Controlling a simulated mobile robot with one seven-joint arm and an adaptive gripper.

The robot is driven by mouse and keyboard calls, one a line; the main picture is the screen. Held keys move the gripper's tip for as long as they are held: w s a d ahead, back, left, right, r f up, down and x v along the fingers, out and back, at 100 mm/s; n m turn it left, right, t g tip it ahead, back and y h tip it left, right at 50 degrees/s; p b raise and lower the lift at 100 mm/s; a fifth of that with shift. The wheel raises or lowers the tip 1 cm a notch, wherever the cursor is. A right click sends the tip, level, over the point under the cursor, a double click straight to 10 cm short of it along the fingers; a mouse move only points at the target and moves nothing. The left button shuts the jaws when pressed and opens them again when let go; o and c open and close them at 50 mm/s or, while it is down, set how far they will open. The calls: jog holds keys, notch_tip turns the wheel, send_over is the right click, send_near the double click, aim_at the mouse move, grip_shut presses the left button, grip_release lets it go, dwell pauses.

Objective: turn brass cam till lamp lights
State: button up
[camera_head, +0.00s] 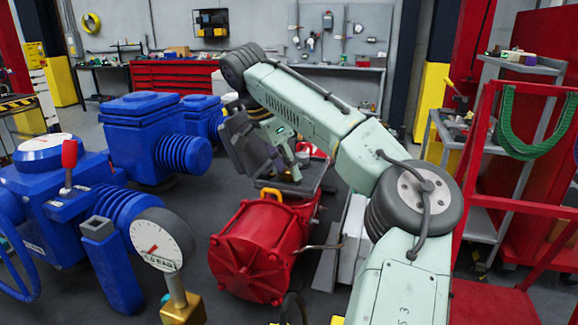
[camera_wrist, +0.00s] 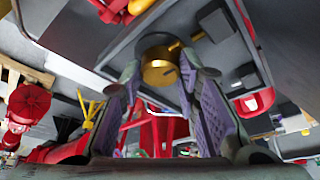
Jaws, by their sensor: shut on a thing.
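The brass cam (camera_wrist: 157,72) shows as a short, gold-coloured cylinder below a round dark part in the wrist view. My gripper (camera_wrist: 160,86) has its two purple-grey padded fingers on either side of the cam, shut on it. In the head view my gripper (camera_head: 288,160) points down over a grey bench-like frame behind the red actuator (camera_head: 252,250).
Blue valve bodies (camera_head: 155,135) and a white dial gauge (camera_head: 160,240) stand at the left. A red cart (camera_head: 500,290) and grey shelves (camera_head: 515,150) stand at the right. Red drawers (camera_head: 170,76) line the back.

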dwell(0.4)
jog(key=o, duration=1.2)
jog(key=shift+c, duration=0.2)
